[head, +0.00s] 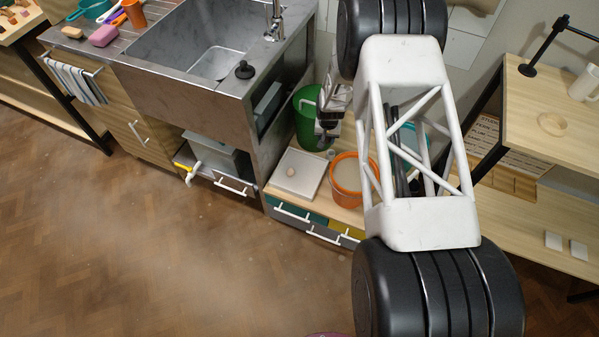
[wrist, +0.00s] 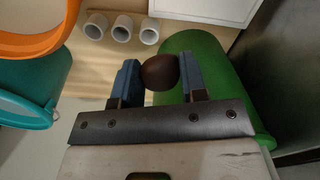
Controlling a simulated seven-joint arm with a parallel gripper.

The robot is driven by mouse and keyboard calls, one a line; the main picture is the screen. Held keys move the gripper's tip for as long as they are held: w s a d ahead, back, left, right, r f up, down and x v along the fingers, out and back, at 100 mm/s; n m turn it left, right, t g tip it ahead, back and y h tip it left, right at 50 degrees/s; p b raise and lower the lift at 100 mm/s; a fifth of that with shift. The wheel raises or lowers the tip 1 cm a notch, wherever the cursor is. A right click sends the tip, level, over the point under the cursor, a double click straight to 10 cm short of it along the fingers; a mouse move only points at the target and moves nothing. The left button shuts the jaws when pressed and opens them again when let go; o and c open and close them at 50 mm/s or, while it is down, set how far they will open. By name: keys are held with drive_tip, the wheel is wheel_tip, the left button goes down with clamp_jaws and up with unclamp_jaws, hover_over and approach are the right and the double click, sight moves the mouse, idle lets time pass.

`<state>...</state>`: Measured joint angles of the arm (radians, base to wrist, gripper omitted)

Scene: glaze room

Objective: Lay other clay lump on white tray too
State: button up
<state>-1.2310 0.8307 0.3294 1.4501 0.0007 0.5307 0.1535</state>
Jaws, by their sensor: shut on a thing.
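My gripper (wrist: 161,66) is shut on a dark brown, round clay lump (wrist: 160,74), held between its two blue fingers in the wrist view.
A green bin (head: 305,112) stands behind the tray. An orange bucket (head: 347,178) stands right of the tray; a teal bucket (wrist: 30,90) is beside it in the wrist view. Several white cups (wrist: 122,30) stand near the tray. A steel sink (head: 215,60) is at left.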

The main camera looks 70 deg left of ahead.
hover_over(308, 169)
drive_tip(key=shift+n, duration=0.3)
wheel_tip(308, 169, down, 5)
drive_tip(key=shift+r, duration=0.1)
drive_tip(key=shift+w+f, duration=0.1)
drive_tip(key=shift+f, duration=2.85)
drive_tip(key=shift+f, duration=2.1)
drive_tip(key=shift+f, duration=0.1)
drive_tip(key=o, duration=0.9)
